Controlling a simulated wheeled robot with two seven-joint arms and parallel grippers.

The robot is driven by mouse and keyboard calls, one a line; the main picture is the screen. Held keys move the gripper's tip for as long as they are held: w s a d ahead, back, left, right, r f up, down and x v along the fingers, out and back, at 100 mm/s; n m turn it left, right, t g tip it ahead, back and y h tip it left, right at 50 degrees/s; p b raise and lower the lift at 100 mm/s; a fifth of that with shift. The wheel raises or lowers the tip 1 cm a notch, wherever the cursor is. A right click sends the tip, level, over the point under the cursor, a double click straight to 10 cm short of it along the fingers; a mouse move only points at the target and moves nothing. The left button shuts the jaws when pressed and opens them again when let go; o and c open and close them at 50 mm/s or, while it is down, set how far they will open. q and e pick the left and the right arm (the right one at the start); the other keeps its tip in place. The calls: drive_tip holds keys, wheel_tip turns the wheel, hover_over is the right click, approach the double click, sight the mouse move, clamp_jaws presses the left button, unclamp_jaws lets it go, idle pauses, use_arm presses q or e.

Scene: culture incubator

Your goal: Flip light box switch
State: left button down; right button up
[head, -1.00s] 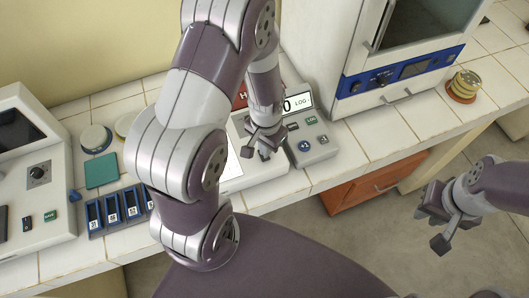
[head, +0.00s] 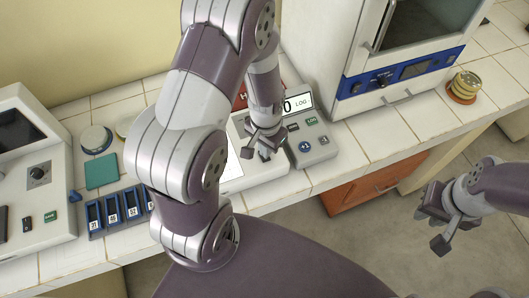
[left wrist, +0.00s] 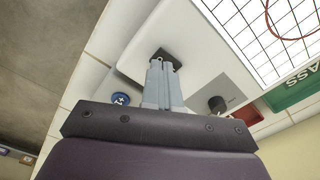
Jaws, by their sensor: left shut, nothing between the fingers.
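The light box is a white case with a lit grid panel (left wrist: 270,35) in the left wrist view. In the head view its white top (head: 262,171) shows partly behind my left arm. A small dark square switch (left wrist: 164,54) is set in the case. My left gripper (left wrist: 158,62) is shut and empty, with its fingertips at the near edge of the switch; whether they touch it I cannot tell. In the head view the left gripper (head: 256,153) is over the light box and hides the switch. My right gripper (head: 432,228) is open and empty, off the counter at right.
A dark knob (left wrist: 217,103) sits on the case beside my left fingers. A grey counter device (head: 312,143) with a display adjoins the light box. The incubator (head: 377,102) stands behind right. A blue-slotted rack (head: 119,208) and teal pad (head: 101,171) lie left.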

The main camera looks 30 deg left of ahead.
use_arm(q)
drive_tip(key=shift+f+b, duration=0.75)
drive_tip(key=shift+f, duration=0.3)
idle(1.0)
drive_tip(key=shift+r, duration=0.1)
wheel_tip(320, 180, up, 7)
drive_tip(key=p, duration=0.6)
drive_tip(key=shift+p, duration=0.4)
drive_tip(key=shift+s, duration=0.15)
drive_tip(key=s+d+r+n+t+b, duration=0.1)
drive_tip(key=s+r+b, duration=0.3)
drive_tip(key=r, duration=0.4)
drive_tip(key=shift+d+n, duration=0.5)
drive_tip(key=shift+d, duration=0.15)
